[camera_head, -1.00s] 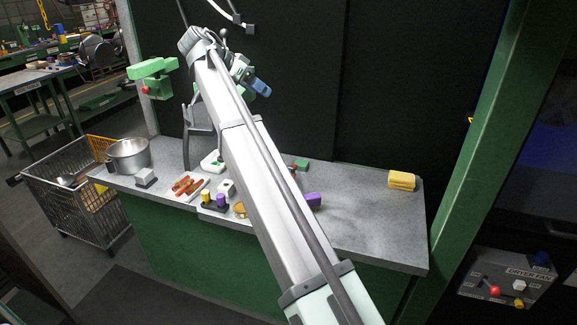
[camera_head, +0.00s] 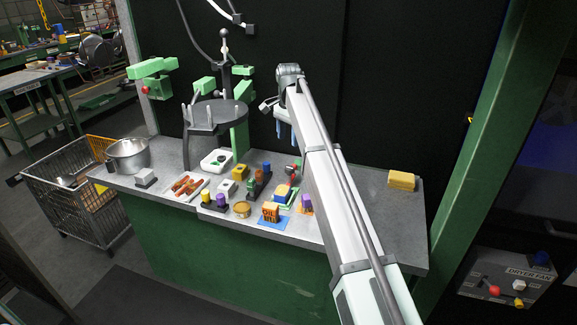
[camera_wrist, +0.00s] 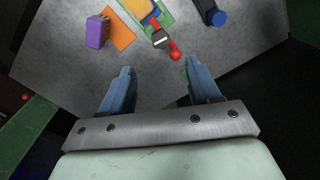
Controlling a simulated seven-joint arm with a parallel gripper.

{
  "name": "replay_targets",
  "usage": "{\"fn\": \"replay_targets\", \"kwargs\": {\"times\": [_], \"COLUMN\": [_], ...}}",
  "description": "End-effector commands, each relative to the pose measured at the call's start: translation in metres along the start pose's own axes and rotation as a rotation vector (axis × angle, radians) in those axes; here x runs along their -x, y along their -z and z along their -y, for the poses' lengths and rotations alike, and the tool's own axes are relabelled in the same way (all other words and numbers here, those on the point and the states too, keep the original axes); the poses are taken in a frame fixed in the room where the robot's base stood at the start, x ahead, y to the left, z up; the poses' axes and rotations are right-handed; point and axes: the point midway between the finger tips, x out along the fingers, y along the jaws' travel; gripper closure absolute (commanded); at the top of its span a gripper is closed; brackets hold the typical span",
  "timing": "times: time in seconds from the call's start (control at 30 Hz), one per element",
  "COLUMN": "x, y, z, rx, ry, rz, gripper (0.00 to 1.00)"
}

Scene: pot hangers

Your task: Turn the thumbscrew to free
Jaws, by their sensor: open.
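My gripper (camera_head: 284,132) is in the air above the back of the grey workbench, right of the round dark rack. Its two blue fingers are apart and empty; they also show in the wrist view (camera_wrist: 160,68). In the wrist view, a red knob on a short lever (camera_wrist: 176,54) lies just beyond and between the fingertips, at the end of a green tray (camera_wrist: 168,19). The red knob also shows on the bench in the head view (camera_head: 292,168). No thumbscrew is clearly identifiable. Another red knob (camera_head: 145,90) sits on the green bracket at the left.
The round rack (camera_head: 220,113) with upright pegs stands at the back left. A yellow sponge stack (camera_head: 401,180) lies right. A metal pot (camera_head: 128,154) stands left. The bench's right front is clear.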

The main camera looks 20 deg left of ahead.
Motion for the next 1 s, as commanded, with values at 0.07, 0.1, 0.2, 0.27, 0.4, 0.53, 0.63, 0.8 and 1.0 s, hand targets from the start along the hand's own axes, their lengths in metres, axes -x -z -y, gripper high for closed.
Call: {"fn": "replay_targets", "kwargs": {"times": [0.07, 0.1, 0.2, 0.27, 0.4, 0.53, 0.63, 0.8, 1.0], "x": [-0.013, -0.020, -0.038, -0.048, -0.073, -0.093, -0.105, -0.117, -0.122], "y": [-0.001, -0.001, -0.001, -0.001, -0.001, -0.001, -0.001, -0.001, 0.000], "z": [-0.001, -0.001, -0.001, -0.001, -0.001, -0.001, -0.001, -0.001, -0.001], "rx": [0.000, 0.000, 0.000, 0.000, 0.000, 0.001, 0.001, 0.001, 0.001], "ry": [-0.002, -0.002, -0.002, -0.003, -0.003, -0.001, -0.002, 0.000, 0.000], "rz": [0.000, 0.000, 0.000, -0.001, -0.001, -0.002, -0.002, -0.003, -0.003], "gripper": [0.38, 0.38, 0.38, 0.38, 0.38, 0.38, 0.38, 0.38, 0.38]}}
